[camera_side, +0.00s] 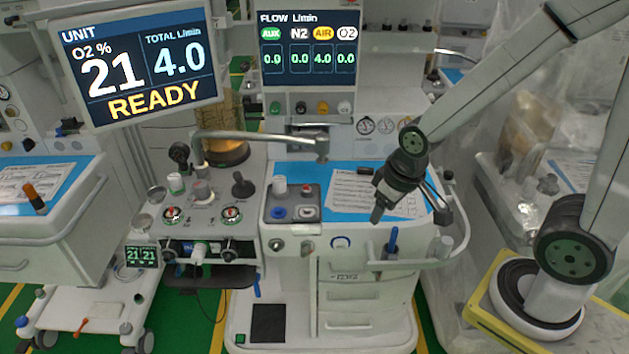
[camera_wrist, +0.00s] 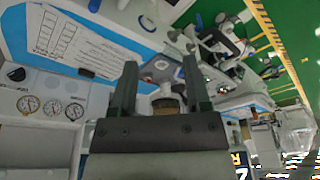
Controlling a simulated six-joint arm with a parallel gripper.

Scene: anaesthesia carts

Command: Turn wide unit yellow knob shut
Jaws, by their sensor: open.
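The yellow knob (camera_side: 322,107) sits on the front panel of the wide centre unit, below the flow display (camera_side: 308,50). It is in a row with a green knob (camera_side: 275,107), a dark knob (camera_side: 300,107) and a white knob (camera_side: 344,107). The display reads AIR 4.0 and the other flows 0.0. My gripper (camera_side: 377,208) is to the right of and below the knob, apart from it, over the worktop's front right. In the wrist view my gripper (camera_wrist: 160,85) has its fingers apart, touching no knob. The yellow knob cannot be made out there.
A grey jointed arm (camera_side: 265,135) crosses in front of the unit below the knobs. A blue mat (camera_side: 345,212) with a printed sheet (camera_side: 365,190) covers the worktop. The monitor (camera_side: 140,65) at left reads 21, 4.0 and READY. Dial gauges (camera_side: 366,126) are right of the knobs.

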